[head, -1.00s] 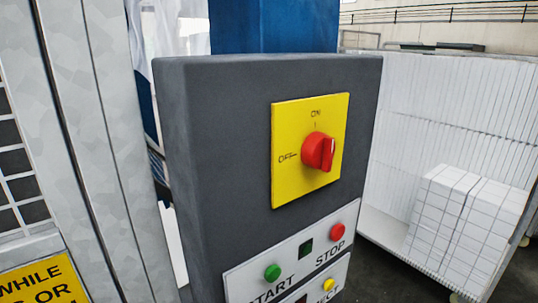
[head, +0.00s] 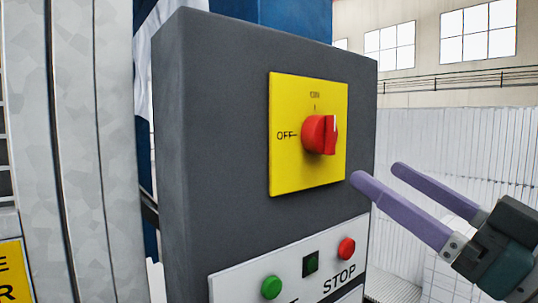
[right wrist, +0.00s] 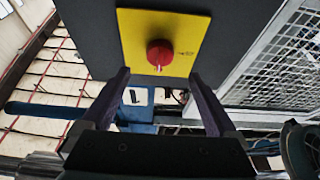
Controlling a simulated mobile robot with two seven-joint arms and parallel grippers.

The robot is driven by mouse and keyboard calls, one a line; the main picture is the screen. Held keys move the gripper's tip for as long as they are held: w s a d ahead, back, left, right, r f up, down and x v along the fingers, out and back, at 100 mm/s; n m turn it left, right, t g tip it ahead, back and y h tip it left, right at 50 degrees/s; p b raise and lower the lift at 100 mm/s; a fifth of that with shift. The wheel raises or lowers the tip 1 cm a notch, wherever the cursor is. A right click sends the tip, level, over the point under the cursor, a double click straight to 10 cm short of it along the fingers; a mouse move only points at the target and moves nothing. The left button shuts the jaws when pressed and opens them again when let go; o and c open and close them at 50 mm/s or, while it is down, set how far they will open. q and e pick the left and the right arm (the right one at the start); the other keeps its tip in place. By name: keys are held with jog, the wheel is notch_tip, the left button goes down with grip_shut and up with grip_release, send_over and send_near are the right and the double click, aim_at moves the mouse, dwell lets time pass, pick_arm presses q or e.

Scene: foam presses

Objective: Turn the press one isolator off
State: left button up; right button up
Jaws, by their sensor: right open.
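The isolator is a red rotary knob (head: 320,134) on a yellow plate (head: 308,172) with ON at the top and OFF at the left. The knob's grip stands upright with its white mark at the top, toward ON. My right gripper (head: 378,173) is open and empty, to the right of and below the knob, with its purple fingers pointing toward the panel. In the right wrist view, the red knob (right wrist: 160,52) appears ahead, between the lines of the two fingers (right wrist: 160,77), not touched by them. My left gripper is not in view.
The grey control box (head: 210,140) carries a white button panel (head: 290,268) below the isolator, with a green START button (head: 271,287) and a red STOP button (head: 346,248). A metal frame post (head: 95,150) stands at the left. White foam blocks stand behind my gripper.

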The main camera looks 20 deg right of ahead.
aim_at(334, 144)
jog(key=p+x, duration=0.4)
jog(key=x, duration=0.4)
jog(key=shift+w+r, duration=0.15)
jog(key=shift+r, duration=0.05)
jog(key=shift+w+a, duration=0.2)
jog(key=shift+w, duration=0.2)
jog(key=c, duration=1.4)
